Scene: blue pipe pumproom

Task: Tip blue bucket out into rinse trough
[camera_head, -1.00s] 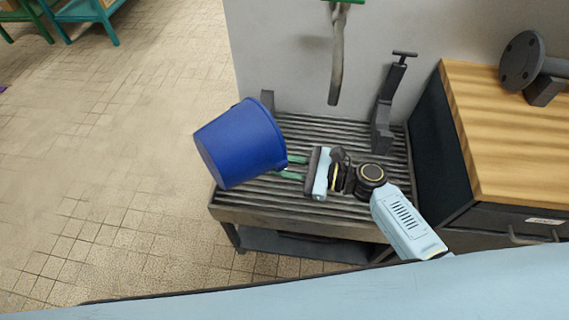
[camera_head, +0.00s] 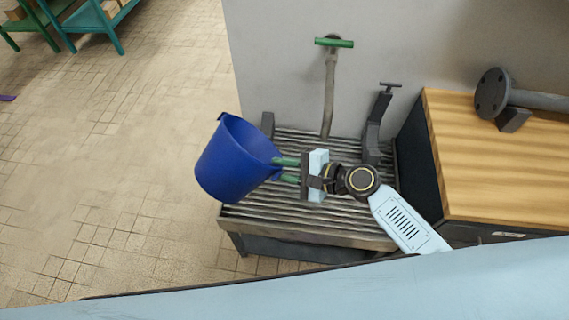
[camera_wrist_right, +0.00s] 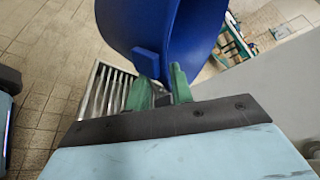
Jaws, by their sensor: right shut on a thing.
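The blue bucket (camera_head: 232,168) is held in the air at the left end of the rinse trough (camera_head: 310,226), partly over the floor in the head view. It is tilted, with its opening towards the upper right and some of its inside showing; I cannot see any contents. My right gripper (camera_head: 283,170), with green fingers, is shut on the bucket's right side near the rim. The trough has a grey slatted top. My left gripper is not in view.
A tap pipe with a green handle (camera_head: 334,43) hangs on the wall above the trough. A dark upright fitting (camera_head: 375,125) stands at its right back. A wooden-topped cabinet (camera_head: 480,165) is to the right.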

